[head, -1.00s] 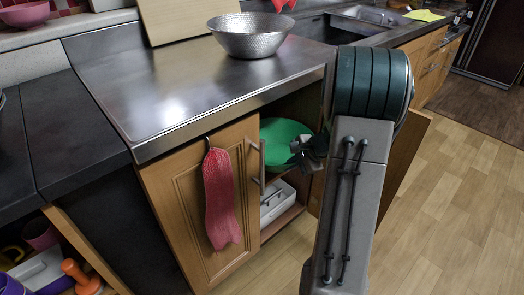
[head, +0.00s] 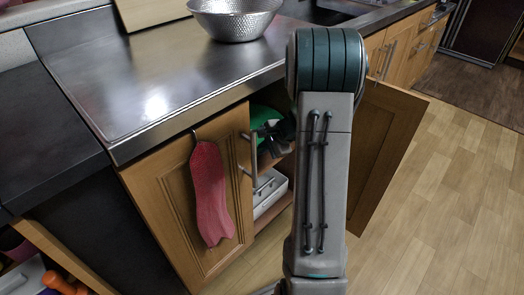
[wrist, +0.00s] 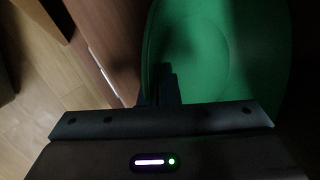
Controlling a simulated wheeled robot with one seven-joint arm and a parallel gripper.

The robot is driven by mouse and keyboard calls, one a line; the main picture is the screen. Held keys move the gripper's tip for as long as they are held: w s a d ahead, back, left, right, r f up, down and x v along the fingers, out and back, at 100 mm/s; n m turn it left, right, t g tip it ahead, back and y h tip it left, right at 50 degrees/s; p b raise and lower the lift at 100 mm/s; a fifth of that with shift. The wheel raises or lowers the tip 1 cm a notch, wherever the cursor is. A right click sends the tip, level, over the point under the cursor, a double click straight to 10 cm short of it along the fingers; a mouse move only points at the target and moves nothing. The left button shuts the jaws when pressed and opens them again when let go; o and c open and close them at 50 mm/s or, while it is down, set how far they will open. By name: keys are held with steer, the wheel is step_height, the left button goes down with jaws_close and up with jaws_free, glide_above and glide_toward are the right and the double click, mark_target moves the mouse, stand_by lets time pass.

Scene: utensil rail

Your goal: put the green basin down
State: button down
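The green basin (head: 264,116) is inside the open lower cabinet, in the upper part of the opening. The cabinet door and my gripper hide much of it in the head view. In the wrist view, the basin (wrist: 215,55) fills the upper right, with its inside facing the camera. My gripper (head: 268,132) reaches into the opening at the basin's near edge. In the wrist view, its fingers (wrist: 162,88) are close together at the basin's left rim and look shut on it. Whether the basin touches the shelf is hidden.
A wooden door with a red mitt (head: 210,192) stands left of the opening; another open door (head: 390,145) stands right. A white container (head: 268,195) sits on the lower shelf. A metal bowl (head: 235,20) stands on the counter (head: 160,75) above. The floor at right is clear.

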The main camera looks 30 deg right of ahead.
steer(key=c, duration=2)
jaws_free()
steer(key=o, duration=0.3)
steer(key=shift+d, duration=0.1)
steer(key=shift+r, duration=0.1)
steer(key=shift+p+v, duration=2.35)
steer(key=shift+v, duration=3.65)
